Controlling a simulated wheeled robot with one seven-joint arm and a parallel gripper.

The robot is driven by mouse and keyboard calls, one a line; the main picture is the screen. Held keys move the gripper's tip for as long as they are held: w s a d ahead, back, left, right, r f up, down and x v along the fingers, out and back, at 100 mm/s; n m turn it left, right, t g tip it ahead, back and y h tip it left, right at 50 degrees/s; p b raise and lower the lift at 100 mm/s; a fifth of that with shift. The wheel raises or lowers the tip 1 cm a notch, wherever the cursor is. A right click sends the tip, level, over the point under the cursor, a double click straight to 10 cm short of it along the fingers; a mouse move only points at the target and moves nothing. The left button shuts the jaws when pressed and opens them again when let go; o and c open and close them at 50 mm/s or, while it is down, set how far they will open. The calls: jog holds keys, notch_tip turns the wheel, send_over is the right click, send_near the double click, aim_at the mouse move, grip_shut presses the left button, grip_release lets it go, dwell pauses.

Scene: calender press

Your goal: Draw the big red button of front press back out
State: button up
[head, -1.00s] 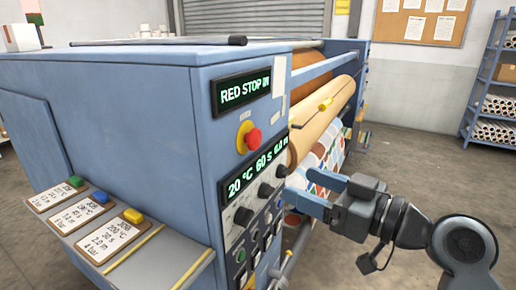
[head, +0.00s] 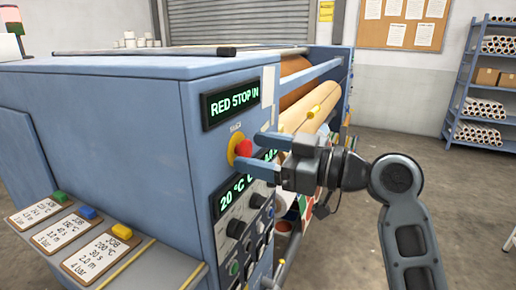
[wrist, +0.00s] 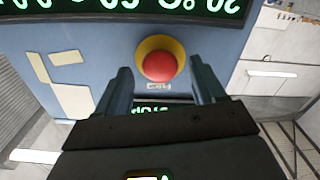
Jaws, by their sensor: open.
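The big red button (head: 243,149) sits on a yellow round base on the front panel of the blue press (head: 120,110). A display (head: 233,105) above it reads "RED STOP IN". My gripper (head: 262,155) is open, its two blue fingers pointing at the panel, one above and one below the button's height in the head view. In the wrist view the red button (wrist: 159,67) shows ahead, between the lines of the open fingers (wrist: 163,80). The fingers hold nothing. Whether the tips touch the panel cannot be told.
A second display (head: 230,198) and several black knobs (head: 236,229) lie below the button. A paper roll (head: 305,110) is behind my gripper. Job cards (head: 105,255) lie on the ledge at left. A shelf (head: 480,95) stands far right.

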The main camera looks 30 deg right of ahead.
jog(key=shift+w+a, duration=0.15)
jog(key=shift+w, duration=0.05)
